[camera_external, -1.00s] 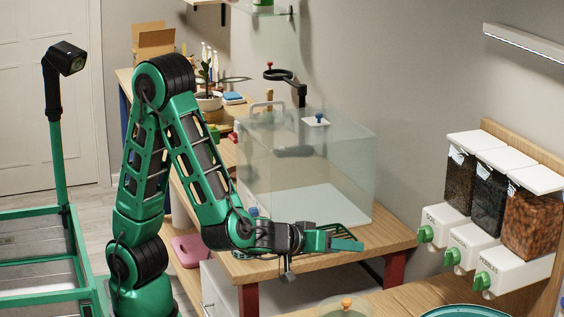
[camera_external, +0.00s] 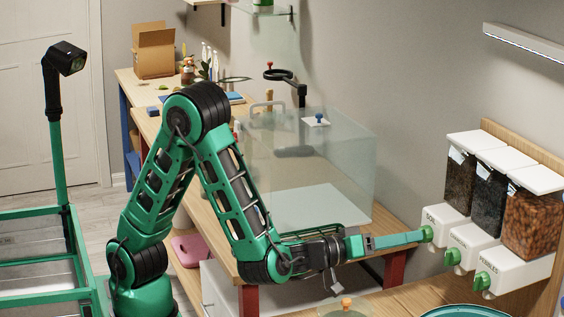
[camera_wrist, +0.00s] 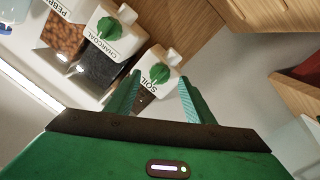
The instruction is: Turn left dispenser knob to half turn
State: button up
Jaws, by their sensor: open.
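The left dispenser (camera_external: 447,215), labelled SOIL and filled with dark material, hangs at the left end of the row of dispensers at right. Its green knob (camera_external: 428,234) faces my gripper (camera_external: 418,237), whose fingertips reach it in the outside view. Contact with the knob cannot be told.
The charcoal knob (camera_external: 452,257) and pebbles knob (camera_external: 481,281) sit close to the right of the soil knob. A glass tank (camera_external: 310,170) stands on the wooden bench behind my arm. A teal-rimmed round item (camera_external: 468,309) is below the dispensers.

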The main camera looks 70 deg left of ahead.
jog(key=shift+w+d, duration=0.1)
jog(key=shift+w, duration=1.4)
jog(key=c, duration=1)
